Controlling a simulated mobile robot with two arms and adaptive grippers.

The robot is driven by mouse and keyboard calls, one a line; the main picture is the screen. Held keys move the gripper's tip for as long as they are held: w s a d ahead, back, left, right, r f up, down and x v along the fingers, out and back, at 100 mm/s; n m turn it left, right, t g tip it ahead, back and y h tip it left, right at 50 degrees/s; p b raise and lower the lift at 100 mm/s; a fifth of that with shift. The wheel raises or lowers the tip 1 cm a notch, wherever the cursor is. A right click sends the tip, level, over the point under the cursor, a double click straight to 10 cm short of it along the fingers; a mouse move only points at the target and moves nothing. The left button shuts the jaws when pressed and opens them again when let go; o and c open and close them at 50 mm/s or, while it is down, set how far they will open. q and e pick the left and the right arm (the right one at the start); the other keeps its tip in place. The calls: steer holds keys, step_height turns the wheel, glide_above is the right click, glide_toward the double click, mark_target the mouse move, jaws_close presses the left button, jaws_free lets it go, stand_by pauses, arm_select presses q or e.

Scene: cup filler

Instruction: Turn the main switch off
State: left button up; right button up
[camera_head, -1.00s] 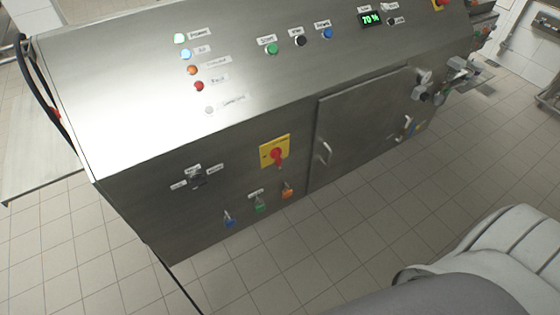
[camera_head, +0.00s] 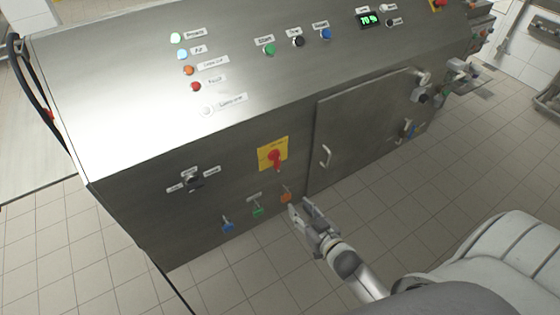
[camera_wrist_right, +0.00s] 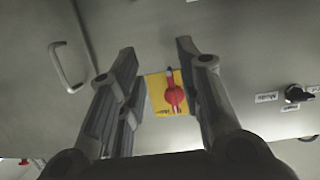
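The main switch (camera_head: 275,157) is a red rotary knob on a yellow square plate on the front face of the steel machine. Its red handle points down in the head view. In the right wrist view the red knob (camera_wrist_right: 174,97) shows between my fingers, some way beyond them. My right gripper (camera_head: 299,206) is open and empty, below and slightly right of the switch and apart from it. It also shows open in the right wrist view (camera_wrist_right: 157,60). My left gripper is not in view.
Blue (camera_head: 228,227), green (camera_head: 258,211) and orange (camera_head: 286,196) connectors sit below the switch, the orange one close to my gripper. A black selector (camera_head: 194,181) is to the left. A cabinet door with a handle (camera_head: 325,156) is to the right. Tiled floor is clear in front.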

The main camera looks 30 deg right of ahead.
mark_target(279, 159)
step_height(279, 159, up, 11)
steer(key=w+t+y, duration=0.1)
steer(key=w+t, duration=0.2)
steer(key=w, duration=0.6)
steer(key=w+p, duration=0.1)
steer(key=w, duration=0.3)
steer(key=shift+a+f, duration=0.25)
steer(key=shift+c, duration=0.3)
jaws_close()
